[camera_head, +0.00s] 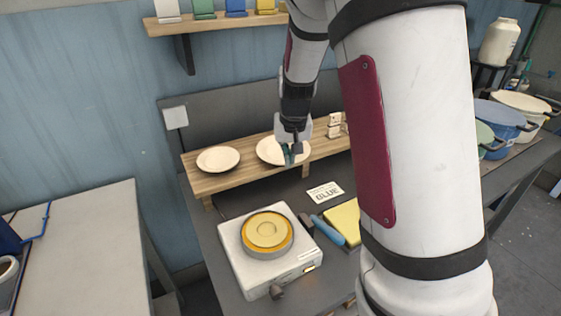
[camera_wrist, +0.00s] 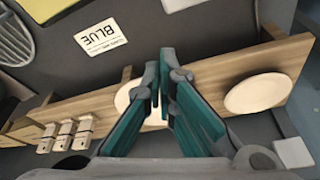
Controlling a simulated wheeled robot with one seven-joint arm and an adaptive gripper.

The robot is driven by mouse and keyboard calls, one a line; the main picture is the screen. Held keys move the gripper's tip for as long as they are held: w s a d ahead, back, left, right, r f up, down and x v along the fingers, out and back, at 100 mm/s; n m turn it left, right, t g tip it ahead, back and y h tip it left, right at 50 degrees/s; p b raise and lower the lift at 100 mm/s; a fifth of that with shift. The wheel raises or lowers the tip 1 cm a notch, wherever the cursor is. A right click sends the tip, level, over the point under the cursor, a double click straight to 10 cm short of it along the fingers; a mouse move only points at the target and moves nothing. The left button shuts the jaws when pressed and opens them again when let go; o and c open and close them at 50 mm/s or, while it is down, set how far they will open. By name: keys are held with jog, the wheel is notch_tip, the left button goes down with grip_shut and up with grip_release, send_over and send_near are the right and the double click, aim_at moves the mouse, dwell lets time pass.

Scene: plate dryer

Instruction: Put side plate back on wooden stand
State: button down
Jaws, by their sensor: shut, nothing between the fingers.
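Two pale round plates lie flat on the wooden stand (camera_head: 250,173), a long raised shelf that also shows in the wrist view (camera_wrist: 215,70). The left plate (camera_head: 218,159) is uncovered in the head view and lies at the right in the wrist view (camera_wrist: 258,93). The other plate (camera_head: 268,153) is partly hidden by my gripper (camera_head: 290,159); in the wrist view (camera_wrist: 122,98) the fingers cover much of it. My gripper, with teal fingers (camera_wrist: 158,72), is shut and empty over this plate. I cannot tell whether the fingertips touch it.
A white device with a yellow round top (camera_head: 267,232) stands in front of the stand. A "BLUE" card (camera_head: 325,192), a blue-handled tool (camera_head: 328,230) and a yellow block (camera_head: 345,220) lie nearby. Small white blocks (camera_head: 335,125) sit on the stand's right. Pots (camera_head: 500,117) stand right.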

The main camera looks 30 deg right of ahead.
aim_at(283, 158)
jog(key=w+d+f, duration=0.2)
jog(key=w+f, duration=0.4)
jog(key=f, duration=0.3)
jog(key=shift+w+d+f+p, duration=0.2)
jog(key=shift+d+f+p, duration=0.05)
jog(key=shift+d+p, duration=0.1)
jog(key=w+b, duration=0.1)
jog(key=w, duration=0.1)
jog(key=w+d+b, duration=0.1)
jog(key=w+b, duration=0.1)
jog(key=w+d+b, duration=0.1)
jog(key=w+b, duration=0.1)
jog(key=shift+w+d+f, duration=0.15)
jog(key=shift+d, duration=0.05)
jog(key=shift+w+d+b, duration=0.15)
jog(key=shift+w+b, duration=0.15)
